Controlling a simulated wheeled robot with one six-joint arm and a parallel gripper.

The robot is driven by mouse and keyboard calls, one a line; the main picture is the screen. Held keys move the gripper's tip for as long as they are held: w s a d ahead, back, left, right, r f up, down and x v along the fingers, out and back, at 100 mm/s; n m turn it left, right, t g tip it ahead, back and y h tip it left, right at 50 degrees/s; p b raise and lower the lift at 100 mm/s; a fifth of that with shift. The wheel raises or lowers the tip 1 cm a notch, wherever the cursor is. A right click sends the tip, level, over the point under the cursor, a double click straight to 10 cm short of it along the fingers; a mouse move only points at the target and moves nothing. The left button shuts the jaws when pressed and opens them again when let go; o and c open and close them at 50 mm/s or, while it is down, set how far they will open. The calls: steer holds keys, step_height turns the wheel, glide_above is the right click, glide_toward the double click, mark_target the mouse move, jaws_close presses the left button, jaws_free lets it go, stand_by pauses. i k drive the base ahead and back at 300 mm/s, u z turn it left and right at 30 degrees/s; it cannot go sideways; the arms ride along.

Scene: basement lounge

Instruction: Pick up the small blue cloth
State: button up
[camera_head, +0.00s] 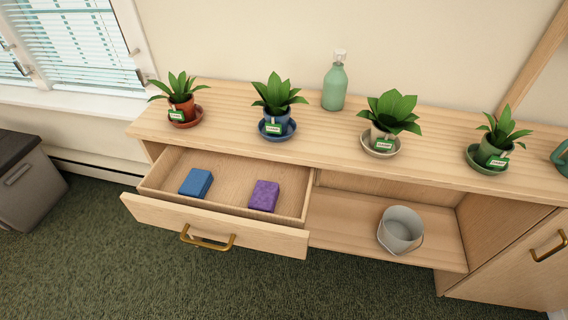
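The small blue cloth (196,183) is a folded block lying in the left part of an open drawer (166,168). A purple folded cloth (264,196) lies to its right in the same drawer, apart from it. The drawer is pulled out from under the wooden cabinet top, and its brass handle (207,240) is on the front panel. Nothing covers the blue cloth. My gripper is not in view.
Several potted plants on saucers, such as the red pot (182,107), and a green bottle (335,84) stand on the cabinet top (228,100). A grey bucket (400,229) sits in the open shelf at right. Green carpet in front is clear.

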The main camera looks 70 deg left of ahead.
mark_target(197, 183)
steer(key=u, duration=1.1)
steer(key=k, duration=1.4)
steer(key=u, duration=1.45)
steer(key=i, duration=0.85)
